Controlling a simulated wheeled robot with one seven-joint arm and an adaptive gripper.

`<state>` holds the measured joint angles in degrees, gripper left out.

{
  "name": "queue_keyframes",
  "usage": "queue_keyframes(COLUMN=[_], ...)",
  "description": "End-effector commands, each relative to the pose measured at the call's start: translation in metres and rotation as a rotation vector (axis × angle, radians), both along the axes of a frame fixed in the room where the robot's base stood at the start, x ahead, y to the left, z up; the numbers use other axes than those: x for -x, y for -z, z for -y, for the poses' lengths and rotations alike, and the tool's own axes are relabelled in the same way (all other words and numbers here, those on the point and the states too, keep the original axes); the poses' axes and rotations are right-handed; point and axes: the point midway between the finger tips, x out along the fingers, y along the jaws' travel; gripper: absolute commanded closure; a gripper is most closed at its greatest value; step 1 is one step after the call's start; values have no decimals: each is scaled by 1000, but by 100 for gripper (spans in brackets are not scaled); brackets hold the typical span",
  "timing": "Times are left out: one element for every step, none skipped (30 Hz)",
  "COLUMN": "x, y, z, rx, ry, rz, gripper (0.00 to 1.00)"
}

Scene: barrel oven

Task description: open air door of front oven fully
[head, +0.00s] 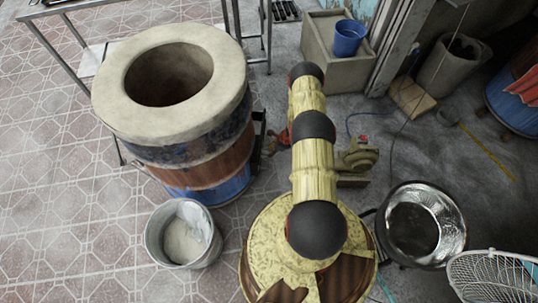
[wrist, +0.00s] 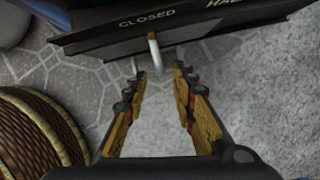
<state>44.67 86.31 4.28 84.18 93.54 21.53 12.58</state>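The front barrel oven (head: 205,160) has a wide pale clay rim around its dark mouth and stands left of my arm in the head view. In the wrist view, a dark panel (wrist: 215,32) carries the lettering "CLOSED" and a cut-off "HA". A pale metal rod-like handle (wrist: 153,50) sticks out from the panel's lower edge. My gripper (wrist: 159,70) is open, with a fingertip on either side of the handle's end. I cannot tell whether either finger touches it. The gripper cannot be made out clearly in the head view.
A metal bucket (head: 154,240) stands below the oven. A steel bowl (head: 455,225) and a white wire fan guard (head: 500,277) are at the lower right. A small blower (head: 358,157) sits right of my arm. Patterned floor (head: 60,190) is clear at left.

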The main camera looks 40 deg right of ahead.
Motion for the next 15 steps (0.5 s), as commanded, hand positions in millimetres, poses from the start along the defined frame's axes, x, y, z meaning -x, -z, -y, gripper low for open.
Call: queue_keyframes(x=[-3,-5,-6,-8,-10,-11,-12,-12,-14,-14,-15,-15,-15,-16,-16], y=[12,16,21,25,28,31,34,36,38,39,39,40,40,40,40], z=[-2,-3,-4,-5,-5,-6,-6,-7,-7,-7,-8,-8,-8,-8,-8], rx=[0,0,0,1,0,0,0,0,0,1,1,1,1,1,1], ry=[-2,-2,-2,-2,-3,-3,-3,-3,-3,-2,-2,-2,-2,-2,-1], rz=[0,0,0,0,1,1,1,1,1,2,2,2,2,2,2], gripper=[73,73,73,73,73,73,73,73,73,73,73,73,73,73,73])
